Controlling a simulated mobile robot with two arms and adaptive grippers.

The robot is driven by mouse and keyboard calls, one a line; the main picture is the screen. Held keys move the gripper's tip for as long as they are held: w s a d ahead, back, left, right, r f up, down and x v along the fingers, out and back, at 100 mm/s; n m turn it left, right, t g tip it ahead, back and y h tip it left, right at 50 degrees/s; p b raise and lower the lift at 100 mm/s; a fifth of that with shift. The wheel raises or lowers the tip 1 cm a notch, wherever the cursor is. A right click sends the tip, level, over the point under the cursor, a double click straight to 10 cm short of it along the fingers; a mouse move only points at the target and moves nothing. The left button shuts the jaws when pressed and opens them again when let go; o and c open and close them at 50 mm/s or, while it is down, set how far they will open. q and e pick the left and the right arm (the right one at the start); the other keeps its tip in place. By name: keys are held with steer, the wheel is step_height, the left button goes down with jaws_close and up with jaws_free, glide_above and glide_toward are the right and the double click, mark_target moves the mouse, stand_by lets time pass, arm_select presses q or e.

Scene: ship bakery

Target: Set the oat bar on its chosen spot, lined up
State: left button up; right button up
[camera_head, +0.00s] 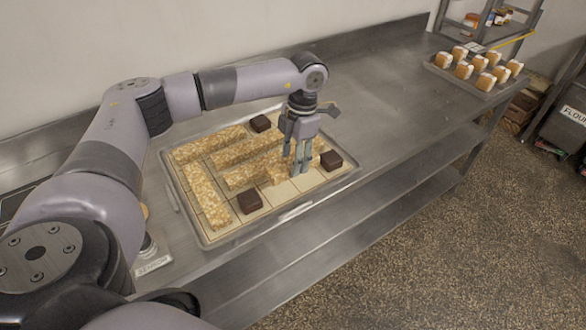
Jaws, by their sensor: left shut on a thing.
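A shallow metal tray (333,183) with a pale gridded bottom lies on the steel counter. Several long golden oat bars lie in it, one along the left side (205,197) and others in slanting rows (211,146). My left gripper (297,172) points down over the right part of the tray, shut on an oat bar (278,175) that is partly hidden behind its fingers. The held bar is at or just above the tray bottom; I cannot tell if it touches. My right gripper is not in view.
Dark brown blocks stand in the tray at the front (249,201), right (331,160) and back (261,123). Bare cells show at the tray's front right. A tray of small loaves (480,68) stands at the counter's far right. The counter (385,95) between is clear.

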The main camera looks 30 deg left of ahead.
mark_target(294, 183)
arm_select(q)
steer(key=shift+w+f, duration=0.1)
steer(key=shift+f, duration=0.65)
step_height(294, 183, down, 3)
steer(key=shift+f+p, duration=0.2)
steer(key=shift+p, duration=0.2)
steer(key=shift+f, duration=0.2)
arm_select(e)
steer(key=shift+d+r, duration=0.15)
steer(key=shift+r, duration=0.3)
arm_select(q)
steer(key=shift+f, duration=0.2)
steer(key=o, duration=1.2)
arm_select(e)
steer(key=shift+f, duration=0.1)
arm_select(q)
steer(key=shift+r, duration=0.1)
